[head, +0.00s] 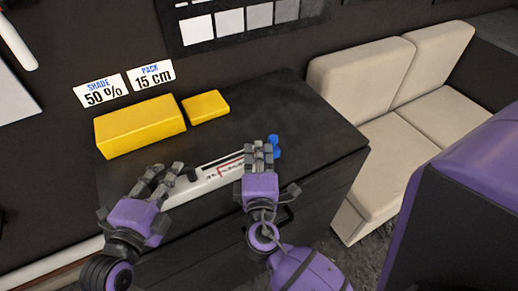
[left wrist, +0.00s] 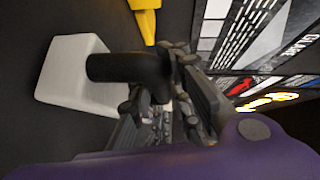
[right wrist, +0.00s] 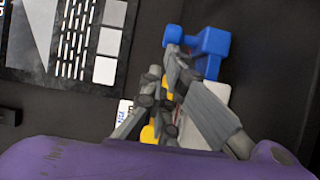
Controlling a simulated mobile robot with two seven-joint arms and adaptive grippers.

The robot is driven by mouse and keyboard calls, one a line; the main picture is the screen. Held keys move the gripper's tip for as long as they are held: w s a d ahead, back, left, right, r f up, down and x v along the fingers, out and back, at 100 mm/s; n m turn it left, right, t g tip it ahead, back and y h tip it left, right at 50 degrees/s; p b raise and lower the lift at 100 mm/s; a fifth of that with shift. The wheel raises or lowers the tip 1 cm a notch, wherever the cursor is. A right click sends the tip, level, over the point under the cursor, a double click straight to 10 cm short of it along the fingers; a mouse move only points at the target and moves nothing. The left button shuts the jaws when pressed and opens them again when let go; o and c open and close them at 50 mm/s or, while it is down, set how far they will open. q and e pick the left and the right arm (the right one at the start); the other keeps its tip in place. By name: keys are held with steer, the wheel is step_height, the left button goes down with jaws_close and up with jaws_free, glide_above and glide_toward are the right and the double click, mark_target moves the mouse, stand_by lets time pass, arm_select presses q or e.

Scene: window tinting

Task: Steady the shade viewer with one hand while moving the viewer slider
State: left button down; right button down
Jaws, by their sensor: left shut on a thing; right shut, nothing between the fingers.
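The shade viewer (head: 211,182) is a long white bar with a scale, lying on the dark cabinet top. Its white end (left wrist: 70,75) carries a black handle (left wrist: 125,67) in the left wrist view. My left gripper (head: 164,178) is at the viewer's left end, shut on the black handle. The blue slider (head: 275,146) is at the viewer's right end, and shows in the right wrist view (right wrist: 210,42). My right gripper (head: 258,156) is shut and empty over the viewer, just left of the slider. I cannot tell whether its fingertips touch the slider.
A large yellow block (head: 140,126) and a smaller one (head: 206,106) lie behind the viewer. The cabinet top (head: 310,125) is clear on the right; a beige sofa (head: 400,120) stands beyond.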

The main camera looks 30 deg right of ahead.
arm_select(q)
steer(key=shift+r, duration=0.1)
arm_select(e)
steer(key=a, duration=0.1)
steer(key=s+a, duration=0.1)
steer(key=a, duration=0.1)
steer(key=v, duration=0.9)
steer(key=shift+s+a, duration=0.15)
steer(key=shift+a, duration=0.1)
steer(key=shift+s+a+r, duration=0.15)
steer(key=shift+s+a, duration=0.2)
steer(key=shift+a, duration=0.2)
steer(key=x, duration=0.9)
steer(key=w+d, duration=0.1)
steer(key=d, duration=0.2)
steer(key=shift+w+d, duration=0.1)
steer(key=shift+w, duration=0.3)
steer(key=shift+w+d, duration=0.15)
steer(key=shift+d, duration=0.4)
